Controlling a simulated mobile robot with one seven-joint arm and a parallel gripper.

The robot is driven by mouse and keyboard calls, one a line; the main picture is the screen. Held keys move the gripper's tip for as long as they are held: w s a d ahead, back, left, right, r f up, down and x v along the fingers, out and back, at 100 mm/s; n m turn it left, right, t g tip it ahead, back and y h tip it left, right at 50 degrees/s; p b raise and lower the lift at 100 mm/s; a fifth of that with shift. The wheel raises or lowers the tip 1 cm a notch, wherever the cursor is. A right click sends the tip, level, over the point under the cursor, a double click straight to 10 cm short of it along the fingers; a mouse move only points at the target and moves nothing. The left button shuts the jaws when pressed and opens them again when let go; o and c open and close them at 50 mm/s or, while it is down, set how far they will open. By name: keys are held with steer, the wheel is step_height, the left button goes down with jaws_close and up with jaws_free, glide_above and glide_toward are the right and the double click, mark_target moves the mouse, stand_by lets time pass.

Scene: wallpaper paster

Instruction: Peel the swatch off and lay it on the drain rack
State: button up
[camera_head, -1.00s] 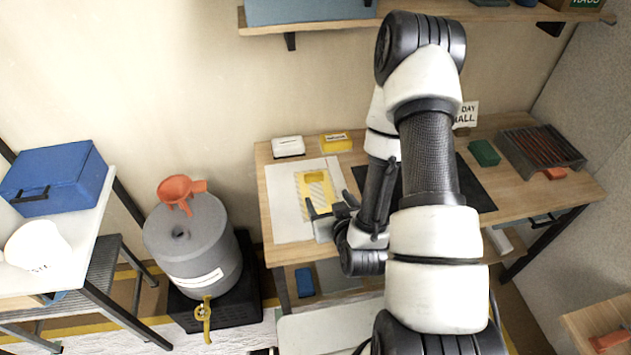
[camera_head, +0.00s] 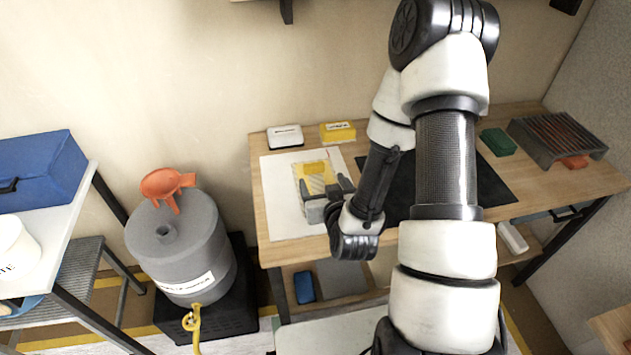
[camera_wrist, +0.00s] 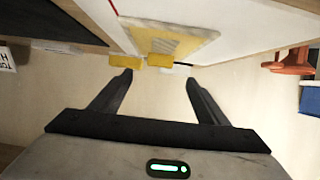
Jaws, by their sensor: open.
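The drain rack (camera_head: 558,136), grey with dark slats, stands at the bench's far right.
A white box (camera_head: 285,137) and a yellow box (camera_head: 338,132) stand behind the board. A black mat (camera_head: 480,182) lies right of it, partly behind my arm. A green block (camera_head: 497,142) sits between mat and rack.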

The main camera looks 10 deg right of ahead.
mark_target(314, 167)
steer(key=b+x, duration=0.1)
steer(key=x, duration=0.9)
steer(key=c, duration=1.2)
steer(key=shift+r+p, duration=0.35)
steer(key=shift+r, duration=0.5)
steer(key=shift+r, duration=0.25)
steer(key=shift+r+p, duration=0.9)
steer(key=shift+r, duration=0.5)
